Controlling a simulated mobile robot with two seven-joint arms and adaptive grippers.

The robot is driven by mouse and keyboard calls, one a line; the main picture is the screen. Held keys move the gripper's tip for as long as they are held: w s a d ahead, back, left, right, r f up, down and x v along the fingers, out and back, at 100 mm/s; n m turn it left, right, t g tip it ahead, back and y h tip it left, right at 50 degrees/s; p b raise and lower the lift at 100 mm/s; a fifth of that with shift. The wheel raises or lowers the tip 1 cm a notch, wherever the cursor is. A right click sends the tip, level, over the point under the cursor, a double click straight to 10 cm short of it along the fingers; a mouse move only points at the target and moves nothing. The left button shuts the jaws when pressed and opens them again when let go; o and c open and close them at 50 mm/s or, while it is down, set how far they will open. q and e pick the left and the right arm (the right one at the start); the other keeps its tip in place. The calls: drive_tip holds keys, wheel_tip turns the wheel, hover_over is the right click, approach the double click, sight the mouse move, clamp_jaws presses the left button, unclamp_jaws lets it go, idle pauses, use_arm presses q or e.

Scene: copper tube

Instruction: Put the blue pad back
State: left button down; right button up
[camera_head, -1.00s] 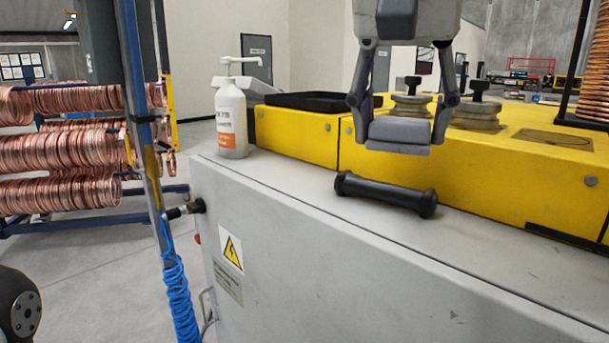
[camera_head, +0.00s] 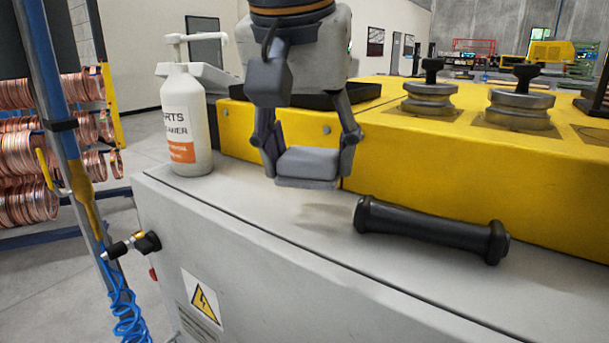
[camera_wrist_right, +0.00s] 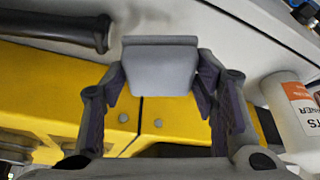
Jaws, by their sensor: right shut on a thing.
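My right gripper (camera_head: 306,152) is shut on the pad (camera_head: 308,168), a flat block that looks grey to blue-grey here. It holds the pad above the grey cabinet top (camera_head: 250,220), in front of the yellow machine (camera_head: 450,160), between a white pump bottle and a black handle. In the right wrist view the pad (camera_wrist_right: 160,68) sits between the two fingers, clear of the handle and bottle. A black tray (camera_head: 360,92) on the yellow machine is partly hidden behind my right arm. My left gripper is not in view.
The white bottle (camera_head: 187,125) stands left of my gripper. The black dumbbell-shaped handle (camera_head: 430,230) lies on the cabinet top to the right. Metal rollers with black knobs (camera_head: 430,98) stand on the yellow machine. A blue post (camera_head: 55,120) rises at the left.

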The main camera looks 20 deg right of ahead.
sight(304, 214)
drive_tip(key=w+f, duration=0.2)
drive_tip(key=f, duration=0.1)
drive_tip(key=w+f, duration=0.1)
drive_tip(key=f, duration=0.1)
drive_tip(key=shift+s+r, duration=0.1)
drive_tip(key=shift+s, duration=0.85)
drive_tip(key=shift+w+f, duration=0.2)
drive_tip(key=shift+w, duration=0.15)
drive_tip(key=o, duration=0.9)
drive_tip(key=shift+w, duration=0.1)
drive_tip(key=shift+o, duration=1)
drive_tip(key=v, duration=1.2)
drive_tip(key=shift+r, duration=0.2)
